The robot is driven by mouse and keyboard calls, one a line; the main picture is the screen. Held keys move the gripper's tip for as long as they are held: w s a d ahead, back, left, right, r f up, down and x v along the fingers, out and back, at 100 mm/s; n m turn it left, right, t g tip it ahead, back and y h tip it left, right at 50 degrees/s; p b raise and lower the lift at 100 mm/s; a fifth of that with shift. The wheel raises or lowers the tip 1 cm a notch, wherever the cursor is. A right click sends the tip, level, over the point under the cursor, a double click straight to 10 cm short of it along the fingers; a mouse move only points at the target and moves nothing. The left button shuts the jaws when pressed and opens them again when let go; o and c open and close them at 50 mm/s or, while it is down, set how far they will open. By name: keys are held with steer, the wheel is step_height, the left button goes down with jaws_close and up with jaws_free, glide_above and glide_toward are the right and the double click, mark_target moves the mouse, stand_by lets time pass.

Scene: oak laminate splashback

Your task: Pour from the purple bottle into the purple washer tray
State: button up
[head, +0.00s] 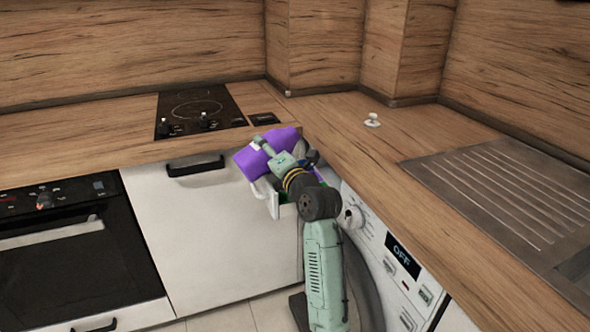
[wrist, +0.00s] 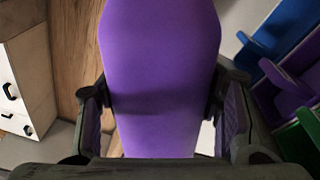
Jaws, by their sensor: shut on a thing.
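The purple bottle (head: 250,163) is held up in the corner, tipped well over towards the horizontal, above and beside the pulled-out washer drawer (head: 273,204). My gripper (head: 284,160) is shut on the bottle. In the wrist view the bottle (wrist: 160,60) fills the middle, with a finger of my gripper (wrist: 160,100) on either side. The purple tray (wrist: 285,88) lies at the right of that view, apart from the bottle, between a blue and a green tray. The bottle's mouth is hidden, and I see no liquid flowing.
The washing machine (head: 384,262) reads OFF. The blue tray (wrist: 272,40) and green tray (wrist: 310,124) flank the purple one. Counter edges run close to my arm. A hob (head: 196,107), a small white object (head: 372,120) and a sink drainer (head: 490,190) are on the counter.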

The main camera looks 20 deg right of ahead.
steer(key=shift+r+m+p, duration=0.15)
steer(key=shift+m+p, duration=0.35)
steer(key=shift+p, duration=0.9)
steer(key=shift+a, duration=0.1)
stand_by(1.2)
